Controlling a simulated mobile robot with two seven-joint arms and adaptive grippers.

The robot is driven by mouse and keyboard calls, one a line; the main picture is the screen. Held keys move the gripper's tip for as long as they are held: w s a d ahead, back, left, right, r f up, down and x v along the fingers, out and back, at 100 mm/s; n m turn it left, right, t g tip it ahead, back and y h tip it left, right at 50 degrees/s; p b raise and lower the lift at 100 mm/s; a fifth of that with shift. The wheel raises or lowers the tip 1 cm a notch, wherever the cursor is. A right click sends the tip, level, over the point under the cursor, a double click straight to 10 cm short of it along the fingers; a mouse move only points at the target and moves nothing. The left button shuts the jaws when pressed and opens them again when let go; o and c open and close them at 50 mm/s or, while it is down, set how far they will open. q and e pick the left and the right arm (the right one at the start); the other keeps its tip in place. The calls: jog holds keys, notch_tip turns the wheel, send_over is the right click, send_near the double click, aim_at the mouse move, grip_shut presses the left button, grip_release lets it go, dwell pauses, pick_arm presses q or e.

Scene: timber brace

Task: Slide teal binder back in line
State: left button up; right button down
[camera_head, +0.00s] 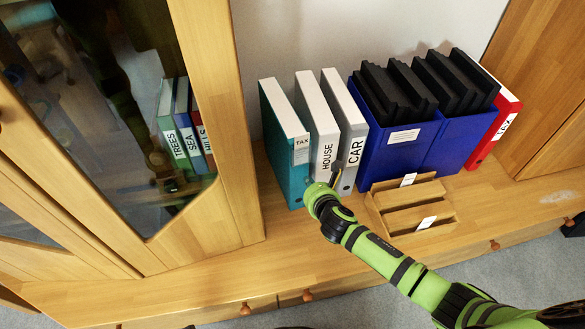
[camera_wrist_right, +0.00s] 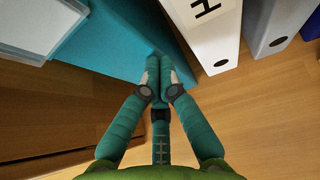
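The teal binder (camera_head: 285,120) stands upright at the left end of the row, with a TAX label on its spine. Its spine appears to stick out a little further to the front than the white HOUSE binder (camera_head: 317,115) beside it. The grey CAR binder (camera_head: 345,112) stands right of that. My right gripper (camera_head: 310,184) is low in front of the teal binder's spine. In the right wrist view its fingers (camera_wrist_right: 160,70) are together, at the lower edge of the teal binder (camera_wrist_right: 110,40); contact cannot be told. My left gripper is not in view.
Blue magazine boxes (camera_head: 405,145) with black folders and a red binder (camera_head: 497,120) stand to the right. A wooden tray (camera_head: 410,205) sits close to my right arm. A glass-door cabinet (camera_head: 225,130) stands left. The wooden top (camera_head: 235,265) in front is clear.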

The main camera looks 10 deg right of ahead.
jog(key=shift+w, duration=0.1)
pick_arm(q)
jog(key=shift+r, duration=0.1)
pick_arm(e)
jog(key=shift+w+d, duration=0.3)
jog(key=shift+w, duration=0.3)
jog(key=c, duration=0.6)
grip_release()
jog(key=shift+o, duration=0.2)
pick_arm(q)
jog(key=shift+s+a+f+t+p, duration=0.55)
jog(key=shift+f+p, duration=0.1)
jog(key=shift+p, duration=1.1)
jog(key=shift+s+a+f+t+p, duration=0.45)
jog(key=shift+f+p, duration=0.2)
jog(key=shift+p, duration=1.1)
pick_arm(e)
jog(key=v, duration=0.8)
